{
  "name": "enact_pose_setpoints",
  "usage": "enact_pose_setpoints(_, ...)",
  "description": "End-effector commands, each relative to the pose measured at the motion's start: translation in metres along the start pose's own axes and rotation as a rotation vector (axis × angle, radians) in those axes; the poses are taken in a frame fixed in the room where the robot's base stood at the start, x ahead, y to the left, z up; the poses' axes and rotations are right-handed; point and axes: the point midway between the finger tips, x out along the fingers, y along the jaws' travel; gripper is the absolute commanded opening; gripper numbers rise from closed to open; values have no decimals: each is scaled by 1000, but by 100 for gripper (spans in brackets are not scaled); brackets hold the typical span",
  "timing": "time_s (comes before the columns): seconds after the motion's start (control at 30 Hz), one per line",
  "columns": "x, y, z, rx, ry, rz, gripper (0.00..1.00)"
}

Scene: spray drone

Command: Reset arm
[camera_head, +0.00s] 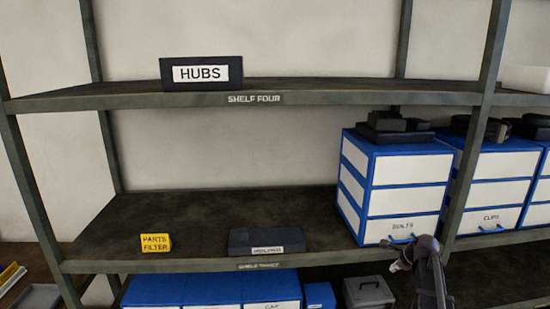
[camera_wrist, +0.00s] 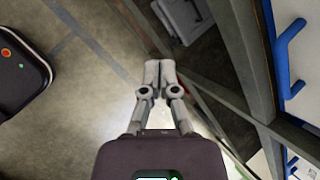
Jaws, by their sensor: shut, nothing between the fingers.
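My gripper (camera_wrist: 159,68) is in the middle of the wrist view, pointing toward the floor beside the shelving. Its two grey fingers are together with nothing between them. In the head view my arm's end (camera_head: 425,262) shows at the lower right, in front of the blue and white drawer unit (camera_head: 398,190) labelled BOLTS. I cannot tell from the head view whether it touches the drawer's handle.
A dark metal shelf rack (camera_head: 180,264) fills the head view. It bears a HUBS box (camera_head: 201,73), a yellow PARTS FILTER block (camera_head: 155,243) and a dark holder box (camera_head: 266,241). A rack post (camera_wrist: 245,60) stands right of my gripper; open floor (camera_wrist: 85,100) lies left.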

Motion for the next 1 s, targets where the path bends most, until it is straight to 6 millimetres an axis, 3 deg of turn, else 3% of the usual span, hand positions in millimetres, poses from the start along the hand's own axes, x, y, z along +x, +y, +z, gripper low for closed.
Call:
enact_pose_setpoints(0.03, 8, 24, 10, -94, 7, 27, 0)
enact_pose_setpoints(0.5, 39, 179, 73, -982, 15, 285, 0)
enact_pose_setpoints(0.8, 44, 274, 91, -1529, -45, 466, 0)
enact_pose_setpoints(1.0, 43, 321, 94, -1816, -102, 567, 0)
